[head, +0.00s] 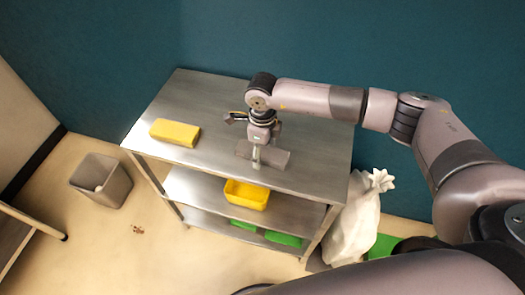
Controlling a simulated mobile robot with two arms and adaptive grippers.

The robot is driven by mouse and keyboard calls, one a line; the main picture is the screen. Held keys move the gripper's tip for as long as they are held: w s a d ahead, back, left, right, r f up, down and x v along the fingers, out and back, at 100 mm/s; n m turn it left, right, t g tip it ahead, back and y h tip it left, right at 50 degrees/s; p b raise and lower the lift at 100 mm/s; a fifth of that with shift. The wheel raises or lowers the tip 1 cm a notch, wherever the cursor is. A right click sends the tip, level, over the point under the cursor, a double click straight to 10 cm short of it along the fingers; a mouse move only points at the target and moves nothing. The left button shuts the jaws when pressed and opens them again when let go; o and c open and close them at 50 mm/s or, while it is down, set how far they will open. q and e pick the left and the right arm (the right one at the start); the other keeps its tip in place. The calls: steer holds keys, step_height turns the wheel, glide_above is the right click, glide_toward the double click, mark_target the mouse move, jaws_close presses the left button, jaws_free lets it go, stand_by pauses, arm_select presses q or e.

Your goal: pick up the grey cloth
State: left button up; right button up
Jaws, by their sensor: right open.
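The grey cloth (276,158) lies flat on the top of the metal shelf table (314,178), near its middle. It is a small rectangle, close in colour to the steel. My right gripper (257,162) is open and points down over the cloth's left part, hiding some of it. I cannot tell whether the fingertips touch the cloth. My left gripper is not in view.
A yellow block (175,132) lies on the table's left side. A yellow bin (246,195) and green containers (284,239) sit on lower shelves. A white sack (354,220) stands at the right, a grey waste bin (103,181) at the left.

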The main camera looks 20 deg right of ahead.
mark_target(263, 151)
steer(key=c, duration=1.2)
steer(key=shift+r, duration=0.15)
steer(key=shift+c, duration=0.2)
step_height(263, 151, up, 20)
steer(key=b, duration=0.3)
steer(key=shift+b, duration=0.35)
steer(key=o, duration=0.6)
steer(key=c, duration=0.5)
steer(key=shift+o, duration=0.2)
